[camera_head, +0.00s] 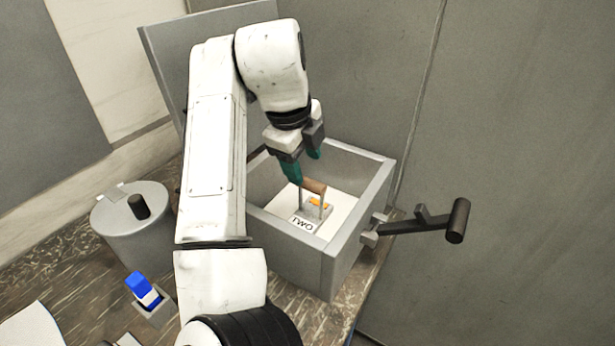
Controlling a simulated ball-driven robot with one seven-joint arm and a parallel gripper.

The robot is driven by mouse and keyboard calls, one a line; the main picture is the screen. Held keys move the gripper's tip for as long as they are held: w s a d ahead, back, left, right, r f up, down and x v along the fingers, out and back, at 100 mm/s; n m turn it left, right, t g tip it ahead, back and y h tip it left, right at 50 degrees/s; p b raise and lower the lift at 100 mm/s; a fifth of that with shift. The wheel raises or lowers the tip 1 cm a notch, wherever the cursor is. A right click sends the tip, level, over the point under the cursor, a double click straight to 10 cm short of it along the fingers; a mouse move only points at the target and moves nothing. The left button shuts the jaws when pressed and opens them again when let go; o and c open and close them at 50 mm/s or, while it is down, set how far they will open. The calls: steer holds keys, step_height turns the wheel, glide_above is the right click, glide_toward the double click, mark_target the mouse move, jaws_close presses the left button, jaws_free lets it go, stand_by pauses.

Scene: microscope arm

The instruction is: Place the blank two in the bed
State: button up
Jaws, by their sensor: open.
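The blank two (304,222) is a small light grey block marked "TWO", with a brown bar handle on thin posts and an orange patch on it. It sits upright on the white floor, which looks like the bed (274,207), inside an open grey box (290,248). My gripper (304,164) has teal fingertips and is open. It reaches down into the box just above and behind the handle. The near fingertip is close to the handle's left end; I cannot tell whether they touch. My arm hides the box's left side.
The box's lid (165,45) stands raised at the back left. Left are a grey round canister (132,222) with a black knob and a blue-topped item (138,284) in a holder.

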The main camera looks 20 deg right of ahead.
steer(key=shift+v, duration=1.15)
stand_by(0.4)
